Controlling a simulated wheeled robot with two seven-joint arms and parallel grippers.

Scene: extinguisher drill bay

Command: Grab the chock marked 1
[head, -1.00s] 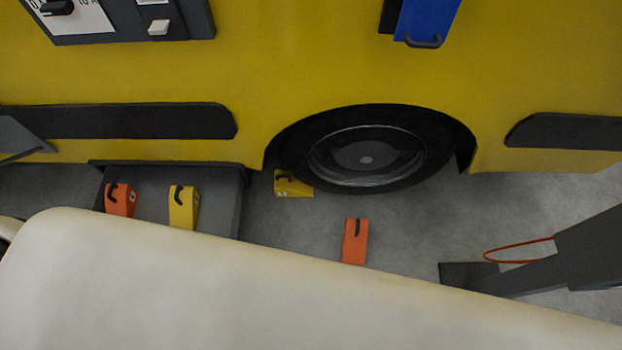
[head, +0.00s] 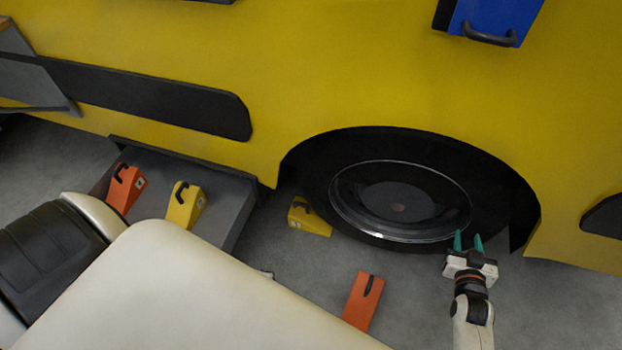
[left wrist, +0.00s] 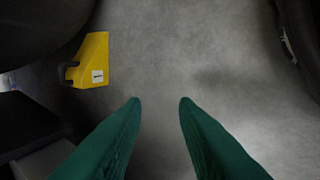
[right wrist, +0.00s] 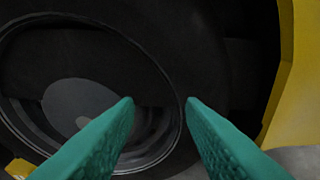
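Several wedge chocks are in the head view, their marks too small to read. An orange chock (head: 125,189) and a yellow chock (head: 185,206) sit in an open grey drawer. Another yellow chock (head: 309,218) is on the floor by the wheel, and another orange chock (head: 362,301) lies nearer, partly hidden by my body. In the left wrist view a yellow chock (left wrist: 88,61) with an unreadable white label is left of my open, empty left gripper (left wrist: 160,101). My right gripper (head: 468,240) is open and empty before the wheel's lower right.
The yellow vehicle side with its wheel (head: 400,200) stands behind. The grey drawer (head: 236,214) juts out low at left. A blue box (head: 493,18) with a handle is at the top. Grey floor (head: 420,290) is clear around the near orange chock.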

